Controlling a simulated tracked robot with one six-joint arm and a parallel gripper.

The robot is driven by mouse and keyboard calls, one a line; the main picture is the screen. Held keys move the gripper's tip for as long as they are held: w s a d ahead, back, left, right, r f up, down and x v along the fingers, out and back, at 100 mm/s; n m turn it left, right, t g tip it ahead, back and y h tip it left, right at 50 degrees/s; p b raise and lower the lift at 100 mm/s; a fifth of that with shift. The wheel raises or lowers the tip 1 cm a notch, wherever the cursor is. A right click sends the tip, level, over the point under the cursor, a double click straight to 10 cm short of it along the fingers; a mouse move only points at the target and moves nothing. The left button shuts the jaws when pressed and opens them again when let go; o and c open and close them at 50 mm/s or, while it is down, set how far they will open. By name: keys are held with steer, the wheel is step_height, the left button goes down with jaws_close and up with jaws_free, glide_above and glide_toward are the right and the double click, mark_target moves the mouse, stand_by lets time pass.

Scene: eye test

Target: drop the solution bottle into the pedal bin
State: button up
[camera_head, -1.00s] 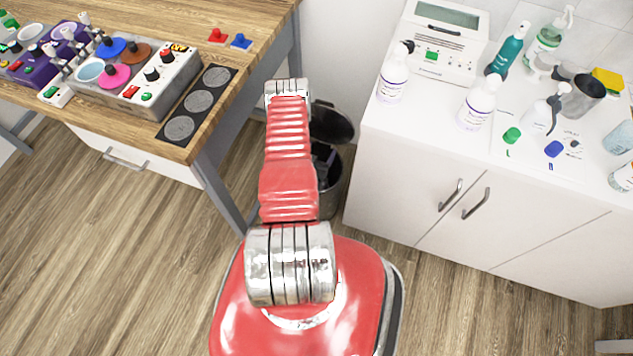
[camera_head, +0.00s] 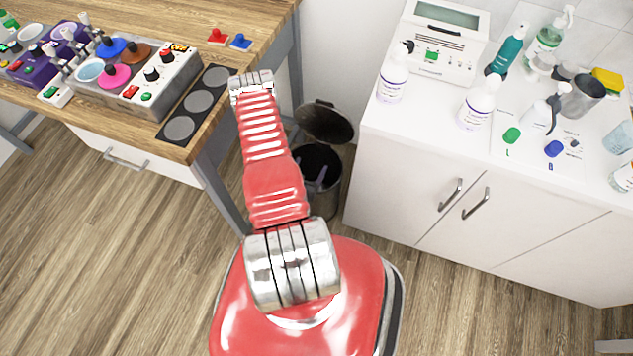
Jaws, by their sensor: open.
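The pedal bin (camera_head: 326,201) stands on the floor between the desk and the white cabinet. It is dark and round, with its lid (camera_head: 324,122) tilted up and open. A small greyish shape shows in its dark inside, too unclear to name. Two white pump bottles with labels stand on the cabinet, one at the left (camera_head: 391,84) and one near the middle (camera_head: 475,109). I cannot tell which bottle is the solution bottle. My gripper is not in view; my red arm hides what lies behind it, left of the bin.
The white cabinet (camera_head: 420,185) carries a white device (camera_head: 436,45), a teal bottle (camera_head: 505,52), a dark grey cup (camera_head: 584,96) and other bottles. The wooden desk (camera_head: 150,32) holds control boxes and a black strip with round pads (camera_head: 180,128). The floor at left is clear.

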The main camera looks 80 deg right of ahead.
steer(key=shift+a+r, duration=0.2)
steer(key=shift+a, duration=0.25)
stand_by(0.7)
